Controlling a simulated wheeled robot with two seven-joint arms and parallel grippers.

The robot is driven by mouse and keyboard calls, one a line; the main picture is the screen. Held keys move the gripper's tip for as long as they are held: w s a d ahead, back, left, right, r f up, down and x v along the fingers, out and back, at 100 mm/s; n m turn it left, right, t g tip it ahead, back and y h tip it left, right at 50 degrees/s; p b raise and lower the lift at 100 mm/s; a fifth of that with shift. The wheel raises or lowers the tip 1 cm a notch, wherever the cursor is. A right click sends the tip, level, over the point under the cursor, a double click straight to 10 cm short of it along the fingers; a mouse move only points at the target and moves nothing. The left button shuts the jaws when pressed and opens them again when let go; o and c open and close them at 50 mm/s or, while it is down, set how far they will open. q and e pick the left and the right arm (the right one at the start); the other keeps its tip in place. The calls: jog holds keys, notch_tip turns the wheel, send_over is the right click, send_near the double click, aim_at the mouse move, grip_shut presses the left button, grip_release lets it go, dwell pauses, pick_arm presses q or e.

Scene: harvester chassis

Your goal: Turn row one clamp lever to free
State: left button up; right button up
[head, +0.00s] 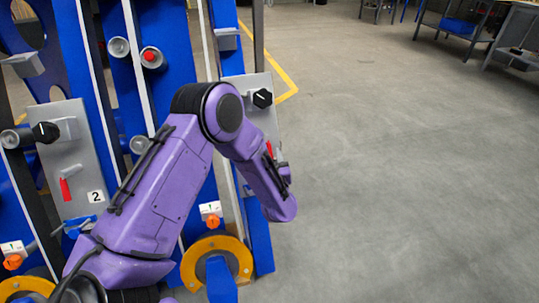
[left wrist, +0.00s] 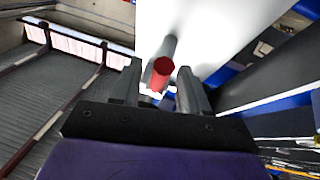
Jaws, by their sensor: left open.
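A grey clamp lever with a red end (head: 269,149) is on the right-hand grey panel (head: 259,118), below a black knob; the panel's number is hidden. My left gripper (head: 283,170) is beside this panel, its fingers mostly hidden in the head view. In the left wrist view, my left gripper (left wrist: 160,72) is open, with the red lever end (left wrist: 162,73) showing between its fingers; I cannot tell whether they touch it. A similar red lever (head: 65,188) hangs on the panel marked 2 at the left. My right gripper is not in view.
Blue chassis posts (head: 164,70) stand behind my arm. A black knob (head: 262,98) juts out above the lever. Yellow rings (head: 244,254) with orange knobs sit low down. The grey floor (head: 400,180) at the right is clear, with workbenches (head: 455,25) far back.

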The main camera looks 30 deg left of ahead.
aim_at(269, 151)
pick_arm(q)
jog(key=x, duration=0.3)
jog(key=shift+w+a, duration=0.1)
jog(key=shift+c, duration=0.2)
grip_shut()
